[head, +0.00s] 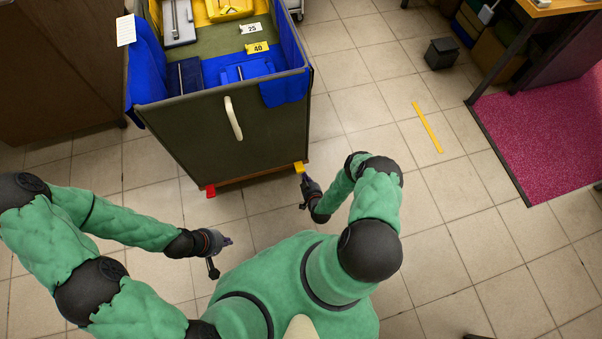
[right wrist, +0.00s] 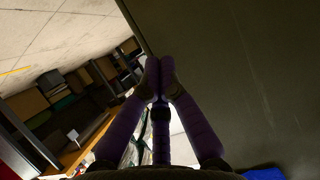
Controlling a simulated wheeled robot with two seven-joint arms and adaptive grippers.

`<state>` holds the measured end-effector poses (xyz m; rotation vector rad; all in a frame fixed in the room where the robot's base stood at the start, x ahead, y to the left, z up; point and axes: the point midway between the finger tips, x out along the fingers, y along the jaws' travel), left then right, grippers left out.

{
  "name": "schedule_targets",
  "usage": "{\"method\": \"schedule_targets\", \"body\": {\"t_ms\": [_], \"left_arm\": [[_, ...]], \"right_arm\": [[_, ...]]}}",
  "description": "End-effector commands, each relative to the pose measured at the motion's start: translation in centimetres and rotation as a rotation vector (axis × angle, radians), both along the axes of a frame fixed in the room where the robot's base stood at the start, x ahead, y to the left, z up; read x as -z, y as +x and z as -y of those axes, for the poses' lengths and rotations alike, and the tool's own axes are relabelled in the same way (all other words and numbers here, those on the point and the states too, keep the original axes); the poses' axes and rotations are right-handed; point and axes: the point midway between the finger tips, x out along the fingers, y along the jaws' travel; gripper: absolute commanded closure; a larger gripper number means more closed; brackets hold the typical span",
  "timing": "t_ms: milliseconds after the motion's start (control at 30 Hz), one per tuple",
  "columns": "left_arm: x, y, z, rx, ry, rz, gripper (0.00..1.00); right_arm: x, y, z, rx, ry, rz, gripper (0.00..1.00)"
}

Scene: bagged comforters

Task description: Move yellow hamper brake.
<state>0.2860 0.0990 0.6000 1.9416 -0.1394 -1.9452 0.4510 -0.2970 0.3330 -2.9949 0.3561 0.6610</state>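The hamper (head: 232,130) is a dark green cart with a blue liner and a pale handle on its front. Its yellow brake (head: 299,167) is a small tab low at the front right corner; a red tab (head: 210,191) sits at the front left corner. My right gripper (head: 303,178) is right at the yellow brake; whether they touch cannot be told. In the right wrist view its purple fingers (right wrist: 160,65) meet at the tips, with nothing visible between them; the brake does not show there. My left gripper (head: 222,259) is open and empty, in front of the hamper.
The hamper holds grey, yellow and blue items with tags 25 and 40. A black bin (head: 441,53), a yellow floor strip (head: 428,127) and a magenta mat (head: 545,135) lie to the right. A brown cabinet (head: 55,65) stands left. The tiled floor between is clear.

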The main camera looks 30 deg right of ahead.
Motion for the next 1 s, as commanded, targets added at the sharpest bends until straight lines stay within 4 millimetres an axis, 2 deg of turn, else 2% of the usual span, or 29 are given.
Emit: {"method": "schedule_targets", "body": {"t_ms": [167, 567, 733, 1000], "left_arm": [[1.2, 0.0, 0.0, 0.000, 0.000, 0.000, 1.00], [4.7, 0.1, 0.0, 0.001, 0.001, 0.001, 1.00], [5.9, 0.1, 0.0, 0.001, 0.001, 0.001, 1.00], [6.6, 0.1, 0.0, 0.001, 0.001, 0.001, 1.00]], "right_arm": [[1.2, 2.1, 0.5, -0.003, -0.004, 0.003, 1.00], [4.4, 8.7, 2.0, -0.003, -0.005, 0.003, 1.00], [6.8, 8.0, 1.9, -0.001, -0.002, 0.000, 1.00], [8.0, 7.8, 1.9, 0.000, -0.003, 0.000, 1.00]]}}
